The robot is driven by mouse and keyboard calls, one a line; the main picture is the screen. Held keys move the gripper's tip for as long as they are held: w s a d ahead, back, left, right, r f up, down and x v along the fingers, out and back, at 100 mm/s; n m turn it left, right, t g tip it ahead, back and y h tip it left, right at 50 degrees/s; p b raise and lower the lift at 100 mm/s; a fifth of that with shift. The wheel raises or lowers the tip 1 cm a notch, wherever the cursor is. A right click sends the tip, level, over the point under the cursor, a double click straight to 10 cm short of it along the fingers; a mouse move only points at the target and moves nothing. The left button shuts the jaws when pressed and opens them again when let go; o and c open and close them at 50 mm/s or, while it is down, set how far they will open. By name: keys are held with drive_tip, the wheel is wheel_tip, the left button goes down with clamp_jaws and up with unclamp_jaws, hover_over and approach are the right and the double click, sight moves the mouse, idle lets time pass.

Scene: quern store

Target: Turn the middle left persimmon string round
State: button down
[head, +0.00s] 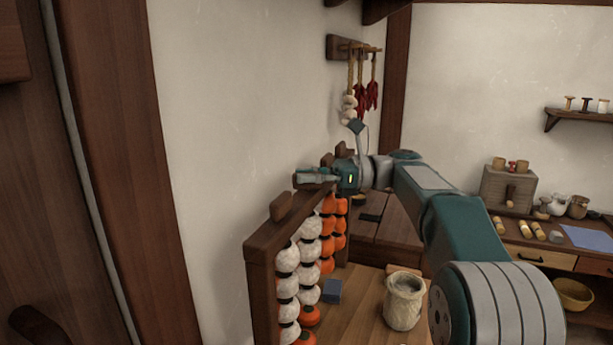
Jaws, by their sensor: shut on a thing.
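Persimmon strings hang in a row from a dark wooden rack (262,245) beside the left wall. The nearest string (287,283) and the one after it, the middle left persimmon string (309,249), show mostly white fruit with some orange at the bottom. Farther along, the strings (327,230) show orange fruit. A wooden knob (281,207) stands on the rack top above the nearest string. My gripper (307,177) lies level at the rack top above the middle left string, pointing left. It is shut there; its fingers hide what they grip, apparently that string's knob.
A cream jar (404,300) and a blue block (331,291) stand on the wooden bench below my arm. Garlic and red chillies (372,95) hang from a wall peg behind my gripper. A side table (540,250) with small pots stands at the right.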

drive_tip(key=shift+n+g+h, duration=0.4)
drive_tip(key=shift+n+g, duration=0.7)
drive_tip(key=shift+g, duration=0.8)
drive_tip(key=shift+r, duration=0.1)
drive_tip(key=c, duration=0.6)
unclamp_jaws()
drive_tip(key=shift+w, duration=0.1)
